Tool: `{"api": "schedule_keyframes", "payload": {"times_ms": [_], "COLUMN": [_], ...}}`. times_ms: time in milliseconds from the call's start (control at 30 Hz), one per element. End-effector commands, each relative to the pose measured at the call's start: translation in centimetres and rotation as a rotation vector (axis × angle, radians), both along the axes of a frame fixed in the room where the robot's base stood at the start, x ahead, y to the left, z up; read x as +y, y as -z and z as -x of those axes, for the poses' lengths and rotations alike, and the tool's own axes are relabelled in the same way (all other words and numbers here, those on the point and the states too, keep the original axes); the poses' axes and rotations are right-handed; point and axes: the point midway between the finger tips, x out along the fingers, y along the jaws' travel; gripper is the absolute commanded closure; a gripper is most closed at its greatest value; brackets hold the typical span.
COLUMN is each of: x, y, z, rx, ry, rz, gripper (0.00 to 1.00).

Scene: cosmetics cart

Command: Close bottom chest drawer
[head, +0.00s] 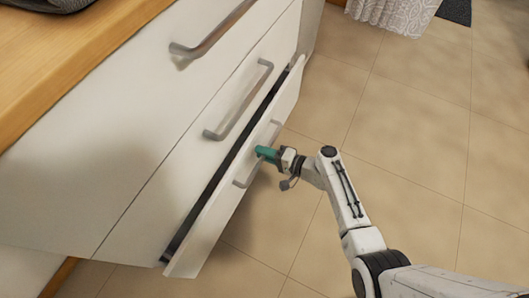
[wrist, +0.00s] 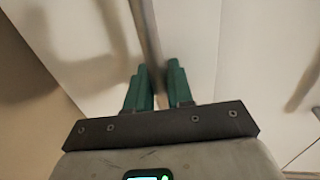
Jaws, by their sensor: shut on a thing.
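The bottom drawer (head: 215,228) of the white chest stands slightly open, with a dark gap along its top edge. Its front also fills much of the wrist view (wrist: 215,45). My gripper (head: 262,153) is at the drawer front, at its metal bar handle (head: 242,180). In the wrist view, my green fingers (wrist: 158,80) are shut around the handle bar (wrist: 147,35), one on each side. The drawer's inside is hidden apart from the dark gap.
Two closed drawers with bar handles, the upper (head: 212,32) and the middle (head: 240,100), sit above. A wooden top (head: 95,45) covers the chest. The tiled floor (head: 400,110) to the right is clear. A patterned cloth (head: 395,12) hangs at the top.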

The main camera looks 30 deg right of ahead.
Motion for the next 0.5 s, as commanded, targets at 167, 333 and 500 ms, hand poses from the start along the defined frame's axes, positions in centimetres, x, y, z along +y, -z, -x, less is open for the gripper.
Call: {"api": "schedule_keyframes", "payload": {"times_ms": [167, 333, 500], "x": [0.9, 2.5, 2.6], "y": [0.4, 0.3, 0.1], "z": [-1.3, -3.5, -3.7], "rx": [0.0, 0.0, 0.001], "ry": [-0.001, 0.0, 0.002], "rz": [0.002, 0.001, 0.001], "gripper": [1.0, 1.0, 1.0]}}
